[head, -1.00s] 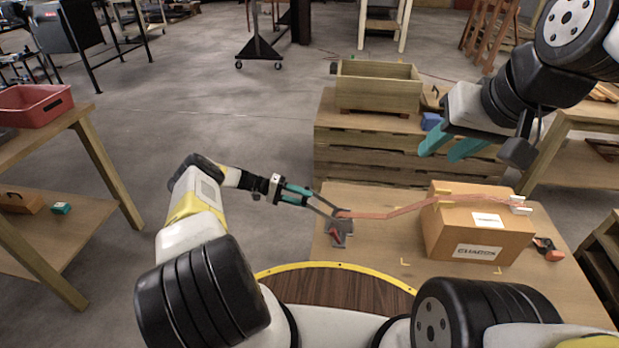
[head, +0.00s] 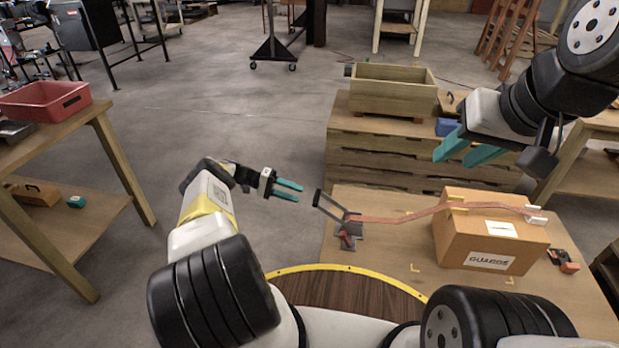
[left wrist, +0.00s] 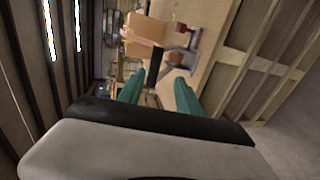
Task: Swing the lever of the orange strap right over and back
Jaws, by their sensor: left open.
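The orange strap (head: 400,216) runs from a ratchet buckle (head: 347,236) on the near table, over a cardboard carton (head: 485,236). Its grey lever (head: 331,208) sticks up and out to the left, away from the carton. My left gripper (head: 299,193) is open and empty, its teal fingertips just left of the lever's end and apart from it. In the left wrist view the lever (left wrist: 154,68) stands ahead between the open fingers, with the buckle (left wrist: 180,57) beyond. My right gripper (head: 451,162) is open and empty, above and behind the carton.
An orange-and-black buckle (head: 563,260) lies right of the carton. A wooden box (head: 393,92) stands on the stacked pallets (head: 385,146) behind the table. A red bin (head: 45,101) sits on a side table at the left. The floor left of my left gripper is clear.

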